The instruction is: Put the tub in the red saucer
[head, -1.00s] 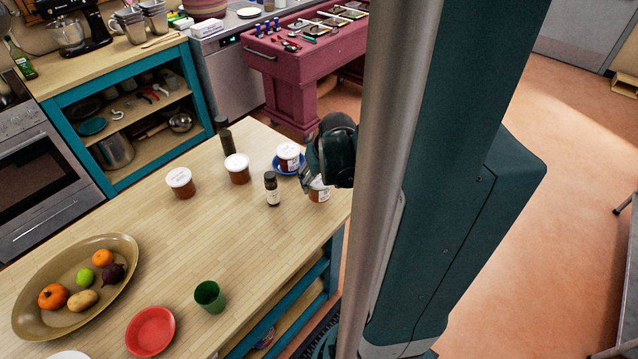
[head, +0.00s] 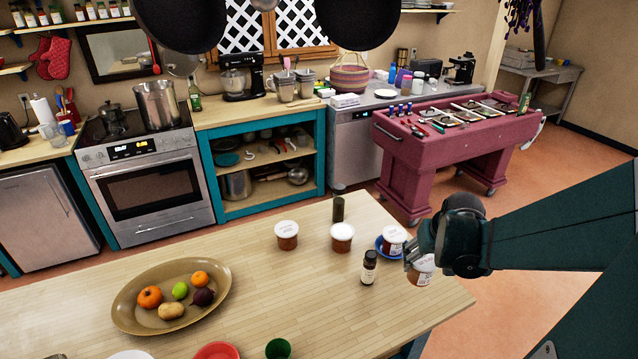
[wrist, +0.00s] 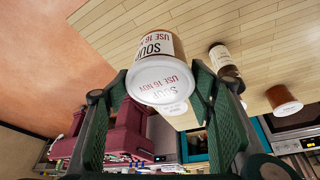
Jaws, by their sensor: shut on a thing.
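My gripper (head: 415,254) is shut on a tub (head: 422,272) with a white lid at the right end of the wooden table. In the wrist view the tub (wrist: 160,48), labelled SOUP, sits between the finger pads of my gripper (wrist: 160,90). I cannot tell whether it touches the table. The red saucer (head: 217,351) is cut off by the bottom edge of the head view, far left of my gripper. It looks empty where it shows. A similar tub (head: 393,235) stands in a blue saucer (head: 380,246) just behind my gripper.
A dark bottle (head: 369,268) stands close left of the held tub. Two more tubs (head: 287,236) (head: 342,238) and a dark cylinder (head: 338,208) stand farther back. The table's middle is clear.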

